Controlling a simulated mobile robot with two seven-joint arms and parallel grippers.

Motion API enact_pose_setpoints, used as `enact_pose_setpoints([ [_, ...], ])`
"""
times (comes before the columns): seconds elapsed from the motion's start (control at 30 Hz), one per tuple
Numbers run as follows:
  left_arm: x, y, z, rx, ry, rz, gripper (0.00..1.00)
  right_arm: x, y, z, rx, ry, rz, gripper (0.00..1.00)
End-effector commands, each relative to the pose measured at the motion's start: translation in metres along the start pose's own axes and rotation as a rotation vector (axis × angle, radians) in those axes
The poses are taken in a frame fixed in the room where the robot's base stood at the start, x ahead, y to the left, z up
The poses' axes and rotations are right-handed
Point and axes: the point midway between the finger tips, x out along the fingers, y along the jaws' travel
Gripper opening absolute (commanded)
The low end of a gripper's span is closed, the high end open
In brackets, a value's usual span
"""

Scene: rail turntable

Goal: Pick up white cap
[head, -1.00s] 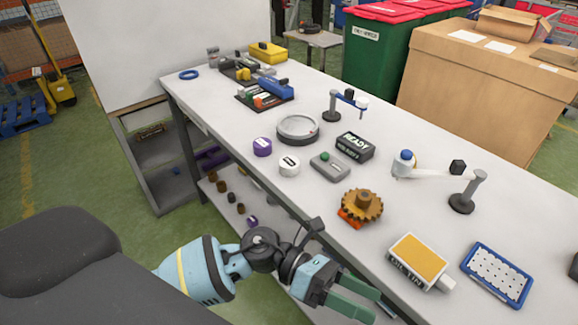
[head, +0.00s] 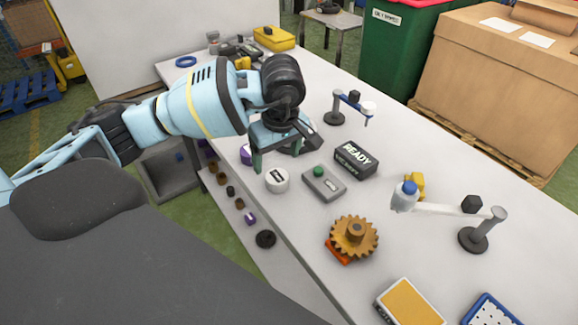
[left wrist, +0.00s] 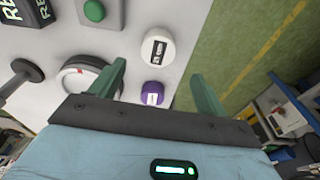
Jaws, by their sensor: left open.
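The white cap (head: 277,180) is a short round cap with a dark label, standing on the table near its front edge. In the left wrist view the white cap (left wrist: 157,46) lies ahead of my fingers, between their lines. My left gripper (head: 287,160) is open and empty, above the table just behind the cap; its fingers also show in the left wrist view (left wrist: 160,90). A purple cap (left wrist: 152,92) sits between the fingers in that view; in the head view the purple cap (head: 246,155) is partly hidden by my gripper. My right gripper is not in view.
A grey box with a green button (head: 323,182) and a black READY sign (head: 355,159) stand right of the white cap. A brown gear (head: 354,236) and a lamp-like stand (head: 480,235) are nearer. The round dish (left wrist: 85,80) is close to my left finger.

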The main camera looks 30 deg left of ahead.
Motion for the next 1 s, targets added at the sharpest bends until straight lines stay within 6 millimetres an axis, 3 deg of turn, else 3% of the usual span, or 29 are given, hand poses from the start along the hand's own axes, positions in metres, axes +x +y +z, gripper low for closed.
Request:
enact_pose_setpoints([
  [0.23, 0.005, 0.000, 0.000, 0.000, 0.001, -0.001, 0.76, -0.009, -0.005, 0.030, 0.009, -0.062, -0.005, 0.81],
  [0.43, 0.024, 0.001, 0.000, 0.000, 0.000, -0.001, 0.76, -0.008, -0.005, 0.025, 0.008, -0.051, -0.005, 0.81],
  [0.67, 0.032, 0.002, 0.001, 0.000, -0.001, -0.001, 0.76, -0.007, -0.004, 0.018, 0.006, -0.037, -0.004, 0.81],
  [1.0, 0.074, 0.008, 0.003, -0.001, -0.001, -0.001, 0.76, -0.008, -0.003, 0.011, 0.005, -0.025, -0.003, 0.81],
])
